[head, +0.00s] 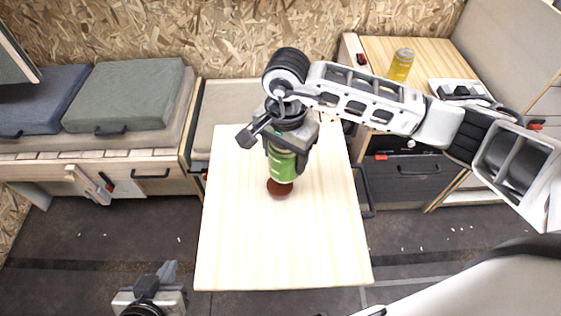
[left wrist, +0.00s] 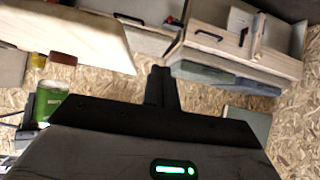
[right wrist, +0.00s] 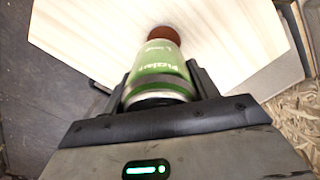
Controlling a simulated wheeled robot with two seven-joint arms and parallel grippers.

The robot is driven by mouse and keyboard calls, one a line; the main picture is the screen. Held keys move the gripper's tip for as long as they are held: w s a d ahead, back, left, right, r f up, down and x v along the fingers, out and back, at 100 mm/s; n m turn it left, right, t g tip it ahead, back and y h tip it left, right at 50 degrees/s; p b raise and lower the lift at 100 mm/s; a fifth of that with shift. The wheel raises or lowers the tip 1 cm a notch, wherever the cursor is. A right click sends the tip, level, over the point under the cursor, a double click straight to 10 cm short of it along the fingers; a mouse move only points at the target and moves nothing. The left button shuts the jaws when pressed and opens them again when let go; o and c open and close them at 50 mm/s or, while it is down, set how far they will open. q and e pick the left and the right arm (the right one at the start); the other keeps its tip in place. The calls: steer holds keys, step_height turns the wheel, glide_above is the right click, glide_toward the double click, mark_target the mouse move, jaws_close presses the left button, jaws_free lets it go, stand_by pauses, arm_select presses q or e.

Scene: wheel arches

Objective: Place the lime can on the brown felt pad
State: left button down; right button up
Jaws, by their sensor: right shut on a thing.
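The lime can (head: 283,166) is green with a silver end. My right gripper (head: 290,150) is shut around it and holds it above the table. The can also shows in the right wrist view (right wrist: 159,68) and the left wrist view (left wrist: 48,102). The round brown felt pad (head: 279,189) lies on the pale table, just beyond the can's lower end in the right wrist view (right wrist: 163,34). The left wrist view shows a small gap between can and pad (left wrist: 62,58). My left gripper (head: 168,271) is empty, its fingers together, low and left of the table.
The pale wooden table (head: 280,250) is otherwise clear. A yellow can (head: 401,65) and a black-and-white device (head: 460,91) stand on the right cabinet. A bench with a green cushion (head: 124,94) and a blue cushion (head: 40,98) is at the left.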

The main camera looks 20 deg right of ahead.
mark_target(281, 167)
steer(key=shift+w+a+f, duration=0.1)
steer(key=shift+a+f, duration=0.15)
steer(key=f, duration=0.1)
steer(key=f+p, duration=0.1)
steer(key=f, duration=0.1)
steer(key=shift+w+a, duration=0.1)
steer(key=shift+a, duration=0.1)
steer(key=shift+f, duration=0.3)
steer(key=shift+f, duration=0.15)
steer(key=o, duration=1.2)
